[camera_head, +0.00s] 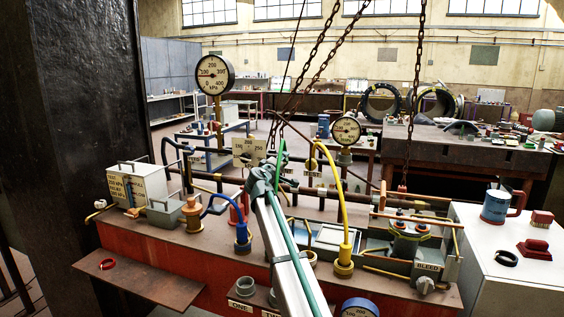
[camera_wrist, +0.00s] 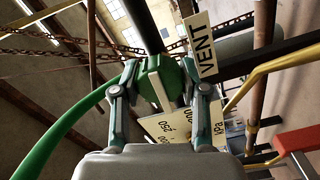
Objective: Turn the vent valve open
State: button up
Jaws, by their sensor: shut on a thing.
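In the wrist view a round green valve knob (camera_wrist: 160,78) with a pale stripe across its face sits between the fingers of my gripper (camera_wrist: 162,90). The fingers are shut on it from both sides. A white tag reading VENT (camera_wrist: 200,46) is just right of the knob, and a dark pipe rises behind it. The knob is mostly hidden there by my gripper.
The bench (camera_head: 165,240) holds a yellow hose (camera_head: 342,195), a blue hose (camera_head: 218,199) and a block marked BLEED (camera_head: 428,266). Chains (camera_head: 418,95) hang over it. Round gauges (camera_head: 214,74) stand behind.

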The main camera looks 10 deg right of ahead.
jog(key=shift+n, duration=0.6)
jog(key=o, duration=1.1)
jog(key=shift+o, duration=0.2)
jog(key=v, duration=1.2)
